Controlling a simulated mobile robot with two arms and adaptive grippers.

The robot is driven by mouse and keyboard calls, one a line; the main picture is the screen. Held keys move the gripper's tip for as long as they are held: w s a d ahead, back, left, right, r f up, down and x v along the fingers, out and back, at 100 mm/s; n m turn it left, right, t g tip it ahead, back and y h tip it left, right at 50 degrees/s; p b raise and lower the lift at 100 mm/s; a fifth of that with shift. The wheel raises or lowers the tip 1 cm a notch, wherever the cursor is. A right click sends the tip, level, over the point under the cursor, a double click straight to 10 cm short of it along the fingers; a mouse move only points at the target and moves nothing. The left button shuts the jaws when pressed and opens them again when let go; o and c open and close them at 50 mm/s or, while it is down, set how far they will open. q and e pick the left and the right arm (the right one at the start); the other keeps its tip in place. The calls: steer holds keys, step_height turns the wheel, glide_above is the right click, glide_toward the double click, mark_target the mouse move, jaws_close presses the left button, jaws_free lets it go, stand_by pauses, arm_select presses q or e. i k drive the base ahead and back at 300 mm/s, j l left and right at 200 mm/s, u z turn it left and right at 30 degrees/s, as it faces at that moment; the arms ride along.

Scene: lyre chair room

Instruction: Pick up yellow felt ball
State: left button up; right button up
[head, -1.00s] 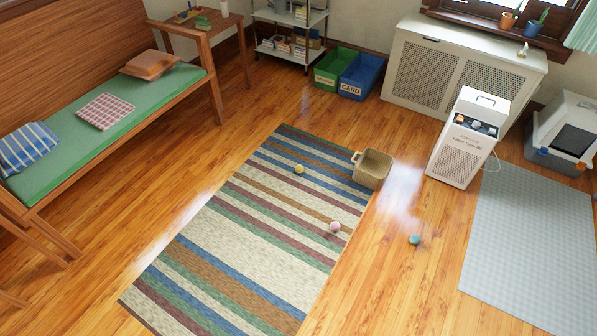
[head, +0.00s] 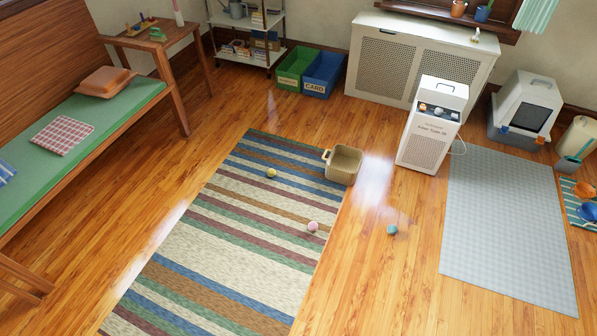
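The small yellow felt ball (head: 271,173) lies on the far part of the striped rug (head: 250,255) in the head view, left of a tan basket. The tan basket (head: 343,165) with a side handle stands at the rug's far right edge. A pink ball (head: 313,226) lies on the rug's right side, nearer to me. A teal ball (head: 392,229) lies on the wood floor right of the rug. Neither of my grippers shows in the head view.
A green-cushioned bench (head: 75,130) runs along the left. Green (head: 294,70) and blue (head: 322,75) bins, a white cabinet (head: 415,60) and a white filter unit (head: 432,125) stand at the back. A grey mat (head: 505,225) lies right.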

mark_target(271, 173)
steer(key=i+j+z, duration=0.95)
steer(key=j, duration=0.15)
steer(key=k, duration=0.1)
